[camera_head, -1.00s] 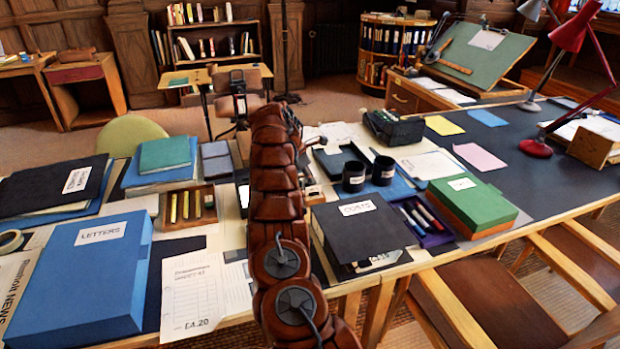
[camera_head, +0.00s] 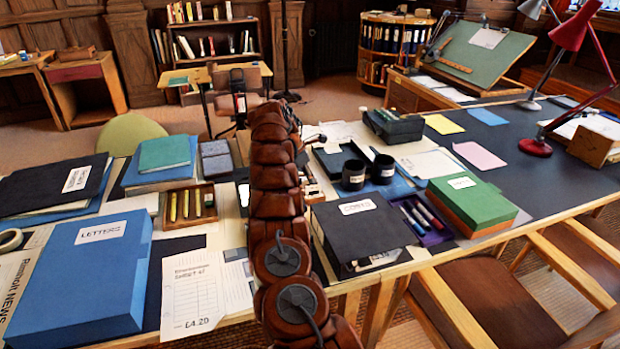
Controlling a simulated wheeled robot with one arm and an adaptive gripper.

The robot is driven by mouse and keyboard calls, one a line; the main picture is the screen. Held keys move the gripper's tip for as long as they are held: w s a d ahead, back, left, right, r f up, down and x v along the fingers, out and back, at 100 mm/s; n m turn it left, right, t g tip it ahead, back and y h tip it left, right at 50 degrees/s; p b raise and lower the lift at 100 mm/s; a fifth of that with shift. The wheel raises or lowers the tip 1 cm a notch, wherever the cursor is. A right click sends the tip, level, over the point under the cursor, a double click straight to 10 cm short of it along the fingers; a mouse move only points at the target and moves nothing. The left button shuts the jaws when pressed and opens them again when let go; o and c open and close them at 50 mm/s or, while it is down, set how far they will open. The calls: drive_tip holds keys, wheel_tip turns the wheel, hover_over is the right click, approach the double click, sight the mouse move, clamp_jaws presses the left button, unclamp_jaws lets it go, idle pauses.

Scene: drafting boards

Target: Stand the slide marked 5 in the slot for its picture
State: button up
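My arm, a chain of brown segments, rises through the middle of the camera view and reaches over the desk. Its end near the top hides my gripper, so I cannot see the fingers or anything between them. No slide marked 5 can be made out. No slot with a picture can be made out either. Part of the desk behind my arm is hidden. Small pale items (camera_head: 313,190) lie just right of the arm, too small to identify.
Left of my arm are a blue LETTERS box (camera_head: 82,272) and a wooden tray (camera_head: 187,221) of sticks. Right of it are a black box file (camera_head: 362,232), two dark mugs (camera_head: 353,175), a purple pen tray (camera_head: 432,238) and a green box (camera_head: 470,200). A red lamp (camera_head: 536,147) stands farther right.

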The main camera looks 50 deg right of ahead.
drive_tip(key=v, duration=0.4)
drive_tip(key=shift+r, duration=0.25)
drive_tip(key=shift+w+r, duration=0.15)
drive_tip(key=shift+r, duration=0.35)
drive_tip(key=shift+w+a+r, duration=0.1)
drive_tip(key=shift+a+r, duration=0.4)
drive_tip(key=shift+r, duration=0.15)
